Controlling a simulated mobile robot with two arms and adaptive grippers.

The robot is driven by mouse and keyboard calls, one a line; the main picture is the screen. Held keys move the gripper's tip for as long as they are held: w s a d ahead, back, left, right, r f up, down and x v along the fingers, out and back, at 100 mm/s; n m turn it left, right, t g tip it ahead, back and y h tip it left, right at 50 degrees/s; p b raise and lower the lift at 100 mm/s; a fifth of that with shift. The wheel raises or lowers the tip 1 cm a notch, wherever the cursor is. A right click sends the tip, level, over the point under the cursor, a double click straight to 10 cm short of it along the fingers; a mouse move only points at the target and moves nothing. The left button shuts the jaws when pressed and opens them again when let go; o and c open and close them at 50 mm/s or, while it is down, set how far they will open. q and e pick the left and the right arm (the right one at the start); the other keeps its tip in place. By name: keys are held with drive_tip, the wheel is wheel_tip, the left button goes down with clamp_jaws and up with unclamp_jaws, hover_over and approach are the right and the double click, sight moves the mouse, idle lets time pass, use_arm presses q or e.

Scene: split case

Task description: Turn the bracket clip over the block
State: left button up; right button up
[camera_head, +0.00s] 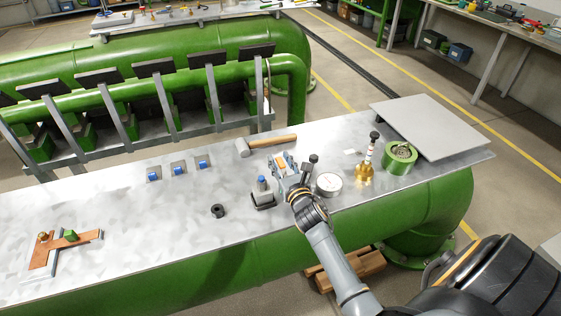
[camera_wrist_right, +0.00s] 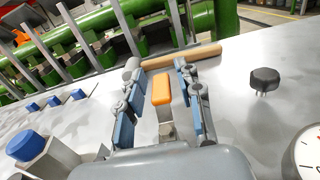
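A small part with an orange top (camera_wrist_right: 162,88), which I take to be the bracket clip, shows between my right fingers in the right wrist view. A small grey block (camera_wrist_right: 167,131) shows just below it in that view; I cannot tell whether they are joined. In the head view the orange part (camera_head: 281,167) is partly hidden by the gripper. My right gripper (camera_head: 285,164) is low over the table. Its blue-padded fingers (camera_wrist_right: 160,92) are spread, with a visible gap on both sides of the orange part. My left gripper is not in view.
A mallet (camera_head: 268,145) lies just behind. A blue-topped post (camera_head: 262,184) stands left of my right gripper, a round gauge (camera_head: 328,184) right. A brass fitting (camera_head: 364,175) and green cylinder (camera_head: 400,158) stand farther right. A black ring (camera_head: 218,211) lies in front-left.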

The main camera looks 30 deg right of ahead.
clamp_jaws()
